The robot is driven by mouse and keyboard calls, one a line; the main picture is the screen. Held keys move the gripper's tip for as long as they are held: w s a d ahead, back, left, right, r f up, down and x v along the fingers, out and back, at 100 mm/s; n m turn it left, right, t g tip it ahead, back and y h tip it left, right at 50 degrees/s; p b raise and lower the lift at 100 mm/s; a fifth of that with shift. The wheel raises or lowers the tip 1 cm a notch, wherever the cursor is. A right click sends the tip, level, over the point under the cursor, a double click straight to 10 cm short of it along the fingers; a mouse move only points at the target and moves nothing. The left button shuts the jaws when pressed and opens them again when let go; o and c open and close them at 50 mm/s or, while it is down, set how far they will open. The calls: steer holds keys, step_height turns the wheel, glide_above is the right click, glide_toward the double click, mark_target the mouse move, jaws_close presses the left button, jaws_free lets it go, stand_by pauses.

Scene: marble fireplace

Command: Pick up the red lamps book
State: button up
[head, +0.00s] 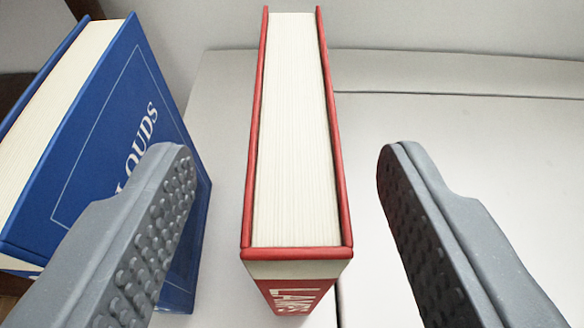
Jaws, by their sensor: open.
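The red lamps book (296,255) stands upright in the middle of the head view. Its cream page edges face up, and its spine, with part of the white title showing, faces the near side. My gripper (280,160) is open, with one grey studded finger to the left of the book and the other to the right. There is a gap on each side, so neither finger appears to touch the red book. The bottom of the spine is cut off or hard to see.
A blue book (110,130) with "LOUDS" readable on its cover stands tilted at the left, partly hidden behind my left finger. The pale surface (470,150) to the right of the red book is clear. A grey wall (450,25) is behind.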

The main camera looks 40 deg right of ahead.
mark_target(292, 137)
steer(key=b+x, duration=0.1)
steer(key=x, duration=0.3)
steer(key=shift+w+d+b, duration=0.25)
steer(key=shift+d+b, duration=0.15)
steer(key=shift+r, duration=0.1)
jaws_close()
